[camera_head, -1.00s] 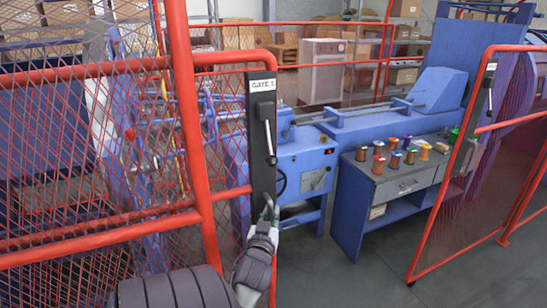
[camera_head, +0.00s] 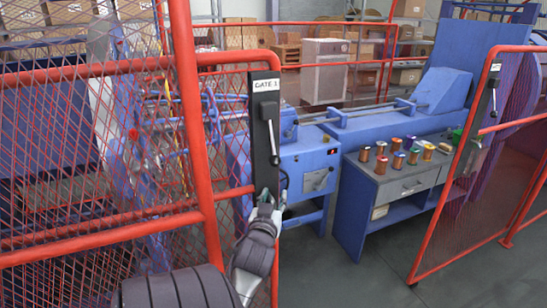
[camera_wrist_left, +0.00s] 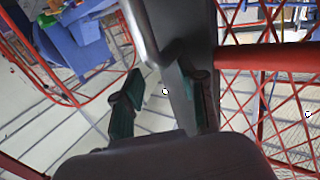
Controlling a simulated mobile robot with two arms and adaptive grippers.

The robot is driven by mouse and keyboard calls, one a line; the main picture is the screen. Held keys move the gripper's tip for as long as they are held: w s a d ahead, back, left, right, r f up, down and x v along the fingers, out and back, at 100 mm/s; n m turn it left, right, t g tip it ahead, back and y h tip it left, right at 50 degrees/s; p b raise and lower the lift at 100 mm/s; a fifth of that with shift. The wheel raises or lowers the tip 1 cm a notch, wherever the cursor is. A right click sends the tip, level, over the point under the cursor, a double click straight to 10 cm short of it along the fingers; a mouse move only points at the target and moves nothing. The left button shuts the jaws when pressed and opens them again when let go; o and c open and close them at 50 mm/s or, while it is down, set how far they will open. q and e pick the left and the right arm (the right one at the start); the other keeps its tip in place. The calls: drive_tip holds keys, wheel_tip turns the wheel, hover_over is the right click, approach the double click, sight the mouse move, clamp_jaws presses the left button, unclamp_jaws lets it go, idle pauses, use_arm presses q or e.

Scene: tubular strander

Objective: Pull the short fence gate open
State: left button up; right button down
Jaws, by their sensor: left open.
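The short gate is a red tube frame with mesh, labelled GATE 1 (camera_head: 265,85). A dark upright plate (camera_head: 264,140) on its edge carries a lever handle (camera_head: 272,140) that hangs down. My left gripper (camera_head: 267,197) is at the lower end of this plate, just below the handle's tip. In the left wrist view its two green-padded fingers (camera_wrist_left: 165,88) are apart, with the dark plate (camera_wrist_left: 185,60) at the right finger and a metallic bar (camera_wrist_left: 140,30) ahead. I cannot tell whether the fingers touch anything. My right gripper is not in view.
Red mesh fence (camera_head: 90,150) stands at the left. Another red mesh panel (camera_head: 470,190) with a handle stands at the right. Between them are a blue machine (camera_head: 390,120) and a bench (camera_head: 365,205) with several spools. The grey floor (camera_head: 340,275) in front is clear.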

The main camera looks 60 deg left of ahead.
sight(277, 173)
use_arm(q)
drive_tip(key=shift+r, duration=2.2)
